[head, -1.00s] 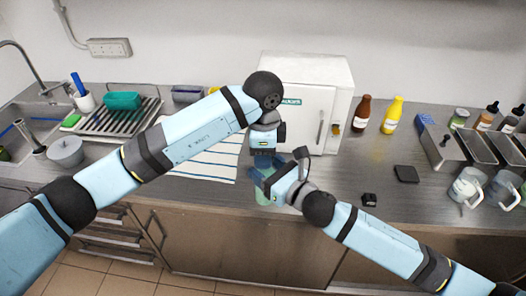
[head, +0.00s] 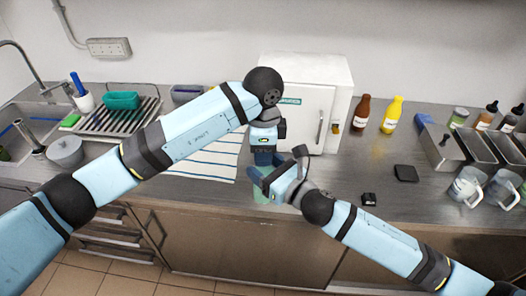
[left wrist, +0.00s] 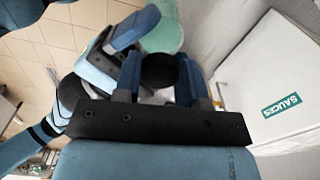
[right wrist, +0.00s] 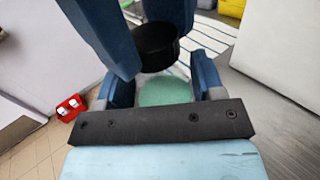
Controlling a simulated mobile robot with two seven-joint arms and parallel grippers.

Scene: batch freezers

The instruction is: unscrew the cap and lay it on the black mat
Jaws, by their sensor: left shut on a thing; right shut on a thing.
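A translucent green bottle (head: 263,198) is at the counter's front edge, mostly hidden by my grippers. My right gripper (head: 261,184) is shut on its body, and the green bottle (right wrist: 165,92) shows between the fingers in the right wrist view. My left gripper (head: 263,160) is above, shut on a round black cap (right wrist: 157,45). The cap (left wrist: 158,70) also shows between the fingers in the left wrist view, close over the bottle. I cannot tell whether cap and bottle still touch. The black mat (head: 405,173) lies bare on the counter at right.
A small black object (head: 369,199) lies in front of the mat. A white cabinet (head: 300,105) stands behind my grippers. Brown (head: 363,112) and yellow (head: 392,115) bottles stand beside it. Steel pans (head: 445,150) and clear jugs (head: 467,187) are at right. A striped towel (head: 200,155) lies at left.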

